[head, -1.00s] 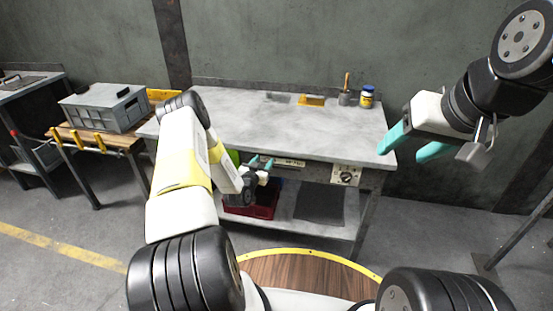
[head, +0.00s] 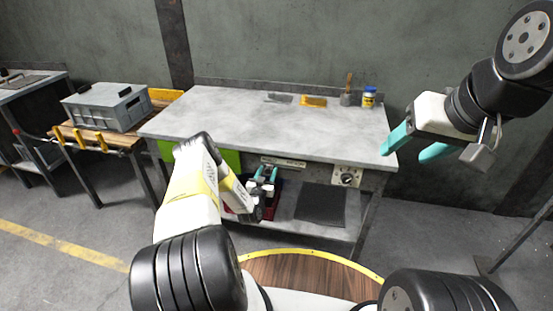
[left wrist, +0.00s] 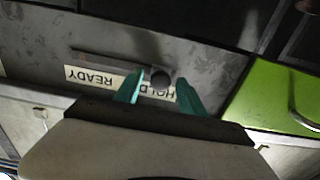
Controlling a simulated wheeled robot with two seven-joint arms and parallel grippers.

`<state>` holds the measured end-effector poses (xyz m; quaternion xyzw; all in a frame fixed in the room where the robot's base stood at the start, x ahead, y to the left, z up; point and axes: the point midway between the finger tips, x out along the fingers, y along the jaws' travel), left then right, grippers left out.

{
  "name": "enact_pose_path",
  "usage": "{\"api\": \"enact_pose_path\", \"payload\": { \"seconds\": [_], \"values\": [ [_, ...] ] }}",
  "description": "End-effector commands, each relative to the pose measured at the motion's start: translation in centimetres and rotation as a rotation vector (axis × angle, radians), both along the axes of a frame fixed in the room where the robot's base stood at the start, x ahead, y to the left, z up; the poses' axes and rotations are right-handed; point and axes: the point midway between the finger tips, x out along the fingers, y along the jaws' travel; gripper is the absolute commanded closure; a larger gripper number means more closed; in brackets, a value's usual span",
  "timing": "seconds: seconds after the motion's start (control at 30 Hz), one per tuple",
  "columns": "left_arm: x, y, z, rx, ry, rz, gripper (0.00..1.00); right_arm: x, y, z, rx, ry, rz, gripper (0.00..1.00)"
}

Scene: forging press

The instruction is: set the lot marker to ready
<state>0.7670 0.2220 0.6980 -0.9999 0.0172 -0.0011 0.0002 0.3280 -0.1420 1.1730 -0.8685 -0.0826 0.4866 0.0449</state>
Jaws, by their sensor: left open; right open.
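The lot marker is a strip on the front edge of the grey workbench (head: 240,125), with a dark round knob (left wrist: 161,80) on a slot. In the left wrist view, its labels are upside down: READY (left wrist: 93,77) on the left, HOLD (left wrist: 158,93) behind the knob and fingers. The knob is at the HOLD end. The label strip (head: 284,161) also shows in the head view. My left gripper (head: 266,173) is open, its teal fingers to either side of the knob in the wrist view; I cannot tell whether they reach around it. My right gripper (head: 406,150) is open and empty, right of the bench.
A green panel (left wrist: 275,95) lies beside the marker. A dial box (head: 346,176) is on the bench front at right. A lower shelf (head: 335,228) holds a dark mat and a red bin. A grey crate (head: 105,106) stands on a side table. The bench top is mostly clear.

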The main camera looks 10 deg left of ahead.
Motion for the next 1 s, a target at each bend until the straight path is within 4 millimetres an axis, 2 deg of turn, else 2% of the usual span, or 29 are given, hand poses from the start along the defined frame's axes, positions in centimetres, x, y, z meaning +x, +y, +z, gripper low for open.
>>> {"api": "enact_pose_path", "payload": {
  "seconds": [0.13, 0.37, 0.6, 0.63, 1.0],
  "values": [
    [0.82, -0.06, -0.02, 0.000, 0.001, 0.000, 0.53, 0.00, 0.00, 0.00, 0.000, 0.000, 0.000, 0.41],
    [0.88, -0.04, -0.03, 0.000, 0.002, 0.000, 0.53, 0.00, 0.00, 0.00, 0.000, 0.000, 0.000, 0.41],
    [0.86, -0.03, -0.02, 0.000, 0.002, 0.000, 0.98, 0.00, 0.00, 0.00, 0.000, 0.000, 0.000, 0.41],
    [0.86, -0.03, -0.02, 0.000, 0.002, 0.000, 1.00, 0.00, 0.00, 0.00, 0.000, 0.000, 0.000, 0.41],
    [0.85, -0.01, -0.02, 0.000, 0.002, 0.000, 1.00, 0.00, 0.00, 0.00, 0.000, 0.000, 0.000, 0.41]
  ]
}}
